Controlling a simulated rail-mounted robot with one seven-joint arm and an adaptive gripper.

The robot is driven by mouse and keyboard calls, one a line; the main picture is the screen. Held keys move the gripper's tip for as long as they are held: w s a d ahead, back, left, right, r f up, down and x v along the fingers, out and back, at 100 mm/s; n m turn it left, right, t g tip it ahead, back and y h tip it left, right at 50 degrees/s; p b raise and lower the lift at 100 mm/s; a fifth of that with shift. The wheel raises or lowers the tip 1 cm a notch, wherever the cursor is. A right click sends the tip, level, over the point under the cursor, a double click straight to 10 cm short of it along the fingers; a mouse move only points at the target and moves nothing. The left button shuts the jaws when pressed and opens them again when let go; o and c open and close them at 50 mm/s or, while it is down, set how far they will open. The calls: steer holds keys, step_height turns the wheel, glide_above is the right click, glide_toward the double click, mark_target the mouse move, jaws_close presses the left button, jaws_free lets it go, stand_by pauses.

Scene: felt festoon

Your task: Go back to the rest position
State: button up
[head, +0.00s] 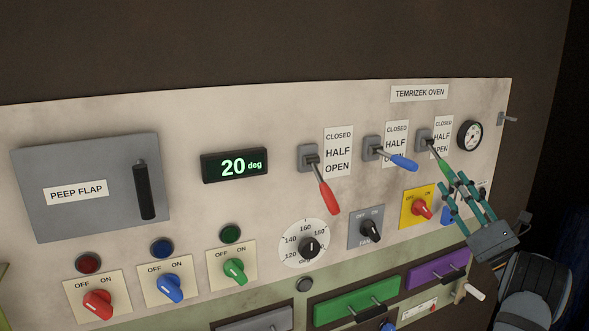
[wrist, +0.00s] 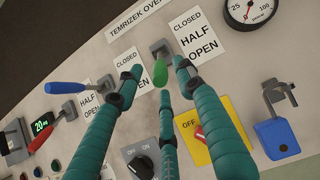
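My gripper (head: 461,196) has teal fingers and is at the right of the oven panel (head: 270,130), in front of the green-handled lever (head: 443,164). In the wrist view my gripper (wrist: 157,80) has its fingers spread around the end of the green handle (wrist: 160,73), with gaps visible beside it. The fingers look open and hold nothing. The green lever tilts down to the right, beside its CLOSED, HALF, OPEN label. The rest position is not marked in either view.
A red lever (head: 328,197) and a blue lever (head: 403,162) stand left of the green one. A yellow switch plate (head: 409,194) with a red knob and a blue padlock (wrist: 277,137) are close to my fingers. A round gauge (head: 470,135) is upper right. Space before the panel's left looks clear.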

mark_target(442, 164)
steer(key=x, duration=0.3)
steer(key=shift+w+a+r, duration=0.1)
steer(key=shift+w+r, duration=0.1)
steer(key=shift+w, duration=0.05)
steer(key=shift+r, duration=0.2)
steer(key=shift+p, duration=0.3)
steer(key=shift+f, duration=0.2)
